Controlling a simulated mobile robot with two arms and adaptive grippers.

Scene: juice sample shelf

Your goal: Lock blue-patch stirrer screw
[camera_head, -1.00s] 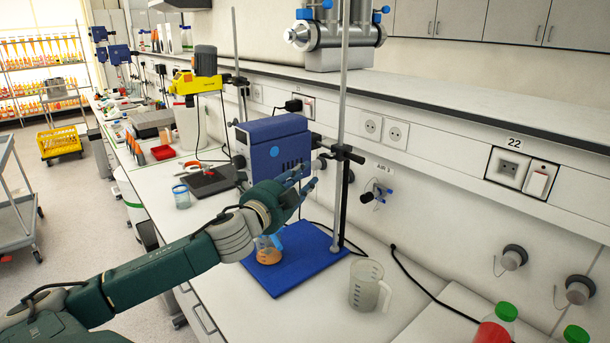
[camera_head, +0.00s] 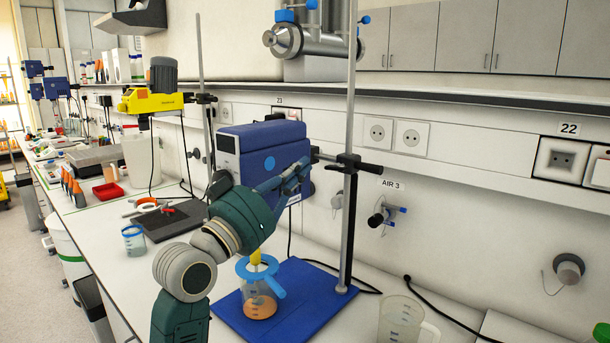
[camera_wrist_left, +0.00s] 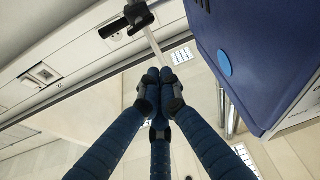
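The blue-patch stirrer (camera_head: 262,150) is a dark blue box with a round light-blue patch, mounted on an upright metal rod. A black clamp (camera_head: 350,163) with a bar sticking out to the right joins it to the rod. The clamp also shows at the upper left of the left wrist view (camera_wrist_left: 126,20), and the stirrer at its right (camera_wrist_left: 255,50). My left gripper (camera_head: 302,172) is in front of the stirrer's side, below and left of the clamp. Its fingertips (camera_wrist_left: 160,88) are together with nothing seen between them. I cannot make out the screw. My right gripper is not in view.
Below my left arm, a flask of orange liquid (camera_head: 259,304) with a blue ring stands on the blue base plate (camera_head: 310,290). A clear measuring jug (camera_head: 400,322) stands to the right. A yellow stirrer (camera_head: 152,101) stands behind, at left. A wall valve (camera_head: 380,215) is at right.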

